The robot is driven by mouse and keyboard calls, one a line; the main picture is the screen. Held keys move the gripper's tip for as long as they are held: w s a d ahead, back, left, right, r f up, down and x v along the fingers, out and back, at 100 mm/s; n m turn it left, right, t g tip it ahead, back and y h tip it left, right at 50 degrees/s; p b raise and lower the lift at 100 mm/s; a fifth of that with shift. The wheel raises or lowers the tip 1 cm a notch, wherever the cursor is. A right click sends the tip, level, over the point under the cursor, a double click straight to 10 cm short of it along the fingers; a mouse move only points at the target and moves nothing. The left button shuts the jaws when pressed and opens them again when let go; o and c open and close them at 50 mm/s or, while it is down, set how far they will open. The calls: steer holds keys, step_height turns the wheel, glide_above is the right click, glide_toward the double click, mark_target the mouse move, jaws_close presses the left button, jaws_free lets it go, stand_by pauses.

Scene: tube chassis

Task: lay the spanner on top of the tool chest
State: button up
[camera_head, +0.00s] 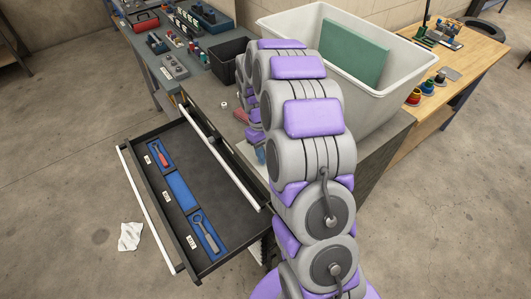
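A grey spanner (205,232) with a ring at its upper end lies in a blue recess near the front end of the open drawer (225,205). The drawer belongs to the tool chest, whose grey top (207,96) shows to the left of my arm. My arm rises through the middle of the picture and bends down over the chest top, beyond the drawer. Its far links show only in part, and my gripper's fingers are hidden behind the arm. The spanner lies well apart from my arm.
A red-handled tool (162,157) lies in another blue recess of the drawer. A large white bin (370,85) holding a green board and a black bin (228,62) stand on the chest top. Small items lie beside my arm. A white rag (130,236) lies on the floor.

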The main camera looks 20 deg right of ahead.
stand_by(0.6)
steer(key=d+p+v, duration=0.1)
steer(key=p+v, duration=0.1)
steer(key=v, duration=1.1)
steer(key=s+a+r, duration=0.4)
steer(key=s, duration=0.4)
steer(key=s+a+r, duration=0.4)
steer(key=s, duration=0.5)
steer(key=s+a+f+m, duration=0.1)
steer(key=s, duration=0.8)
steer(key=s+a+f+m+t, duration=0.1)
steer(key=s+a, duration=0.1)
steer(key=s, duration=0.8)
steer(key=shift+f+y, duration=0.2)
steer(key=shift+y, duration=0.1)
steer(key=shift+w+f, duration=0.1)
